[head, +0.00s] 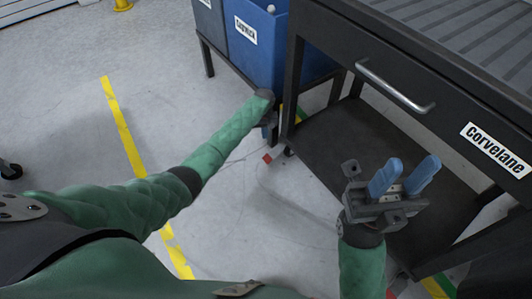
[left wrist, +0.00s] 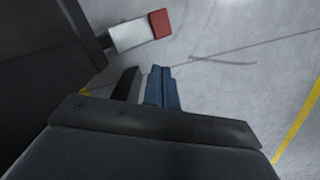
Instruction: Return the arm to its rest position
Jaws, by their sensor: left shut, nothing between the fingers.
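My left arm in green reaches out over the floor in the head view. Its gripper (head: 269,131) is at the far end, beside the dark cart's left leg, small and partly hidden by the wrist. In the left wrist view, the blue fingers of the left gripper (left wrist: 161,72) lie together, shut and empty, with grey floor beyond them. My right gripper (head: 412,165) is raised in front of the cart at the lower right. Its two blue fingers stand apart with nothing between them.
A dark cart (head: 448,123) with a drawer handle, a "Corvelane" label and a lower shelf (head: 345,135) stands at right. Blue bins (head: 258,50) on a dark stand are at the top. Open grey floor with a yellow line (head: 122,125) lies left.

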